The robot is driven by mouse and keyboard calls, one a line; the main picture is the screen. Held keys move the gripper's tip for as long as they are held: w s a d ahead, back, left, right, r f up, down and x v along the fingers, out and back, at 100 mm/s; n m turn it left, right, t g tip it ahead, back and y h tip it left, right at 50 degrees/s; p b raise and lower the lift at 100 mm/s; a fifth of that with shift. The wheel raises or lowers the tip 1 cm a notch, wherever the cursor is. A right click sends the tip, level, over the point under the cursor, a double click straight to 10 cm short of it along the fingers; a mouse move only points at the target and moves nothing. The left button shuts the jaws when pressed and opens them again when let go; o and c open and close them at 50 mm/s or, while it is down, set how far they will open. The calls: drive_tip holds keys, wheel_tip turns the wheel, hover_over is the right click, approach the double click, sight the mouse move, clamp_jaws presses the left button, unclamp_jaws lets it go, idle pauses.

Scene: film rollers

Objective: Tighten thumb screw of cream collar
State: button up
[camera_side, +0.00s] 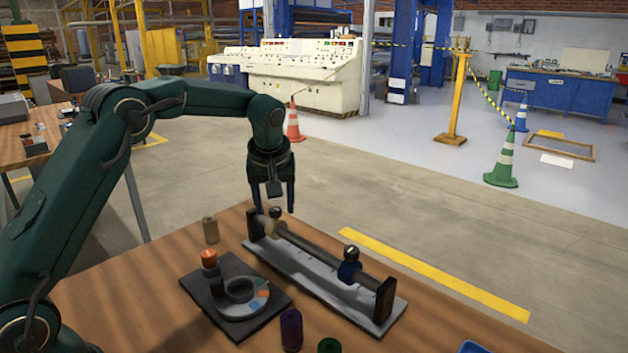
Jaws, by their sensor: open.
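The cream collar (273,229) sits around the rod (312,251) near its left end. Its thumb screw (275,213) stands up on top, dark with a pale mark. My gripper (273,208) points down with its two dark fingers apart, one to each side of the thumb screw as seen from this view. Whether the fingers touch it, or how far in depth they are from it, I cannot tell. The rod rests between two dark end supports on a grey base plate (330,294).
A dark plate (196,285) with a grey ring (243,309) and an orange-topped post (209,259) lies in front. A tan spool (210,230), a purple spool (291,330), a green piece (328,346) and a blue tray (474,348) stand on the wooden table (130,297).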

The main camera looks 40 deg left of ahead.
clamp_jaws()
drive_tip(key=shift+m, duration=0.3)
drive_tip(key=m+h, duration=0.1)
drive_tip(key=m, duration=0.2)
drive_tip(key=shift+s+a+t, duration=0.15)
drive_tip(key=shift+t, duration=0.25)
drive_tip(key=m+h, duration=0.1)
drive_tip(key=m, duration=0.1)
drive_tip(key=m+h, duration=0.1)
drive_tip(key=m, duration=0.2)
drive_tip(key=shift+a+t, duration=0.2)
drive_tip(key=shift+t, duration=0.2)
drive_tip(key=m+h, duration=0.1)
drive_tip(key=m, duration=0.3)
drive_tip(key=shift+a+h, duration=0.15)
drive_tip(key=shift+h, duration=0.25)
drive_tip(key=m, duration=0.2)
drive_tip(key=m+g+h, duration=0.1)
drive_tip(key=m, duration=0.2)
drive_tip(key=shift+a+h, duration=0.1)
drive_tip(key=shift+h, duration=0.2)
